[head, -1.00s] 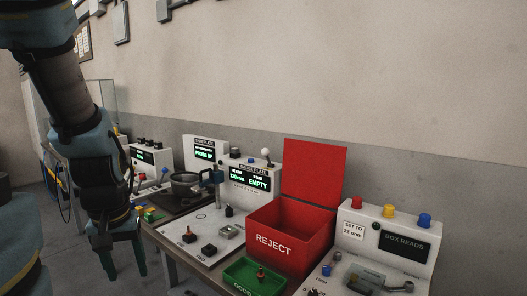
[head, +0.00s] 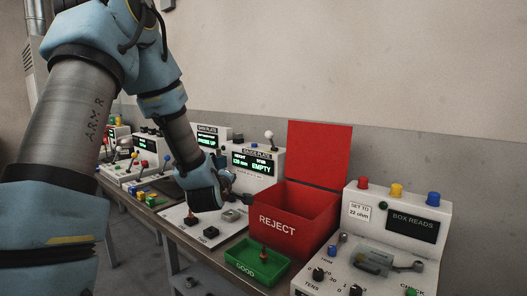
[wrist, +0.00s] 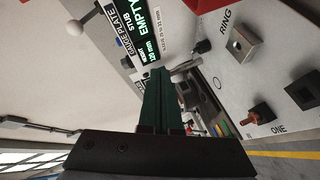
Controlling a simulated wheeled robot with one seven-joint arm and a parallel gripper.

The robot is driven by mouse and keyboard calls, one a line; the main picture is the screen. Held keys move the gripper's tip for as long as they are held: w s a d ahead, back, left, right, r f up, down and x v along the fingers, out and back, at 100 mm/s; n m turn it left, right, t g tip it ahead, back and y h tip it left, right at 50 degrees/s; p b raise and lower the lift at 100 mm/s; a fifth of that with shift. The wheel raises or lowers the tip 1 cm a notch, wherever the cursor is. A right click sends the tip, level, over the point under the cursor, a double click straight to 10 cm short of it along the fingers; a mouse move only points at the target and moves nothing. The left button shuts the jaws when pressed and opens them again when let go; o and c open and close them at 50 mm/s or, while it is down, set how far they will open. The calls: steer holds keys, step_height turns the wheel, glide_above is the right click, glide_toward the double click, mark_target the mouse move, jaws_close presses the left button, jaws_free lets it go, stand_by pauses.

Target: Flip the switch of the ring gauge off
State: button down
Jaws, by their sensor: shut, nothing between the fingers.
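A grey metal block with a hole (wrist: 238,45) lies beside the label RING (wrist: 226,20) on a white plate; it also shows in the head view (head: 231,215). The white gauge plate box (head: 267,180) behind it has a lit display (head: 253,162) reading EMPTY, and a white ball lever (head: 269,135) on top, which also shows in the wrist view (wrist: 78,28). I cannot tell which control is the ring gauge's switch. My gripper (head: 245,199) is shut and empty, in front of this box; its dark green fingers (wrist: 160,80) point toward the display in the wrist view.
A red REJECT box (head: 283,232) with a raised lid stands right of my gripper. A green GOOD tray (head: 240,271) and a box-reads console (head: 396,208) are at the front right. A brown-topped plug (wrist: 261,115) and dark knob (wrist: 201,47) stand near the ring block.

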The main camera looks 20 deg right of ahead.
steer(key=s+d+r+n+t+h+b, duration=0.1)
steer(key=s+d+r+n+t+b, duration=0.1)
steer(key=d+n+t, duration=0.5)
steer(key=shift+r+n+b, duration=0.35)
steer(key=shift+r+n, duration=0.25)
steer(key=shift+n, duration=0.6)
steer(key=shift+w, duration=0.1)
steer(key=p, duration=0.4)
glide_toward(271, 141)
steer(key=w+a+r, duration=0.2)
steer(key=w+a, duration=0.2)
steer(key=d, duration=0.1)
steer(key=w+d+r+p, duration=0.1)
steer(key=d+p, duration=0.1)
steer(key=shift+w+d+r, duration=0.15)
steer(key=shift+w+r, duration=0.15)
steer(key=shift+w, duration=0.05)
steer(key=shift+r, duration=0.15)
